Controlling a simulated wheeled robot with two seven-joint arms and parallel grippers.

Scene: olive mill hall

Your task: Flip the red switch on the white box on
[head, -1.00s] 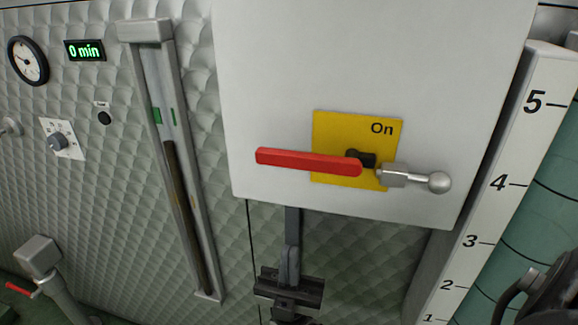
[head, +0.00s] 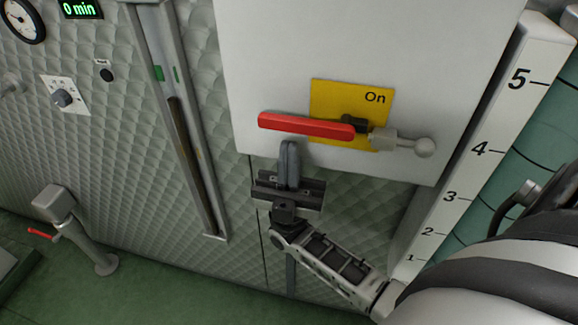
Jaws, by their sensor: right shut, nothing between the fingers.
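The red switch (head: 305,126) is a long lever on a yellow plate (head: 334,98) marked "On" at its upper right. It lies nearly level, pointing left from its dark pivot. The plate is on the front of the white box (head: 270,50). A metal rod with a ball end (head: 410,143) sticks out to the right of the pivot. My right gripper (head: 289,150) is shut and empty, fingers pointing up, just below the lever's left half. I cannot tell whether the fingertips touch it. My left gripper is not in view.
A numbered white scale (head: 490,140) stands right of the box. A red-handled pipe (head: 70,225) is lower left.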

